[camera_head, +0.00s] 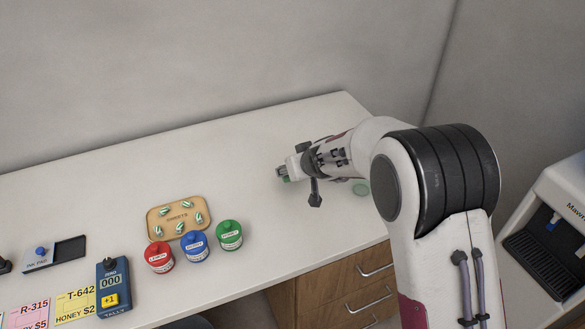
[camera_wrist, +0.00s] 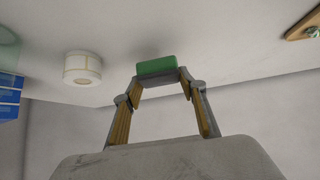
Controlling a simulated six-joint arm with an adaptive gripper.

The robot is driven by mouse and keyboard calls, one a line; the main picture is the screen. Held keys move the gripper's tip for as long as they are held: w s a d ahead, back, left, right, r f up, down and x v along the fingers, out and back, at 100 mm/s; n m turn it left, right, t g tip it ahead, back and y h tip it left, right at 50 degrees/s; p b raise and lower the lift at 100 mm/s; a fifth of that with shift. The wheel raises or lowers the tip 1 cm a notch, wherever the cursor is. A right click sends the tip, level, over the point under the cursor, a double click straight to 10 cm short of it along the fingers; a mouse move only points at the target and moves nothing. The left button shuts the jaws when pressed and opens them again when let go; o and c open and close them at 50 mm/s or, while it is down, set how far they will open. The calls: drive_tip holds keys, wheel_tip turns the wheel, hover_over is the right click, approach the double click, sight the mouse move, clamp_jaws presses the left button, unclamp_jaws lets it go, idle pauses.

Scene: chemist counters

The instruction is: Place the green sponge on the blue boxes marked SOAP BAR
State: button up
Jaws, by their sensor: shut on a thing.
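The green sponge (camera_wrist: 157,66) is a small green block between the fingertips of my gripper (camera_wrist: 160,79) in the wrist view. My gripper is shut on it. In the head view my gripper (camera_head: 282,173) is over the right part of the counter, with a sliver of green (camera_head: 287,180) at its tip. I cannot tell how far the sponge is above the counter. Blue boxes (camera_wrist: 9,96) are partly in view at the left edge of the wrist view, apart from the sponge. Their marking is unreadable there, and I cannot see them in the head view.
A white roll (camera_wrist: 82,68) stands between the sponge and the blue boxes. A pale green round thing (camera_head: 361,189) lies beside my arm. A wooden sweets tray (camera_head: 180,207) and red (camera_head: 160,258), blue (camera_head: 195,247) and green (camera_head: 230,236) jars stand left. The counter's back middle is clear.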

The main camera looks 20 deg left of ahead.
drive_tip(key=shift+w, duration=0.1)
idle(0.3)
drive_tip(key=shift+w+d+r, duration=0.45)
drive_tip(key=shift+w+r, duration=0.3)
drive_tip(key=shift+w, duration=0.1)
drive_tip(key=w+d+r, duration=0.4)
drive_tip(key=d, duration=0.4)
drive_tip(key=w+d+r, duration=0.5)
drive_tip(key=d, duration=0.3)
drive_tip(key=w+d+r, duration=0.4)
drive_tip(key=d, duration=0.4)
drive_tip(key=shift+w+d+r, duration=0.15)
drive_tip(key=shift+r, duration=0.25)
drive_tip(key=shift+f, duration=2.5)
drive_tip(key=shift+f, duration=0.1)
drive_tip(key=shift+f, duration=2.45)
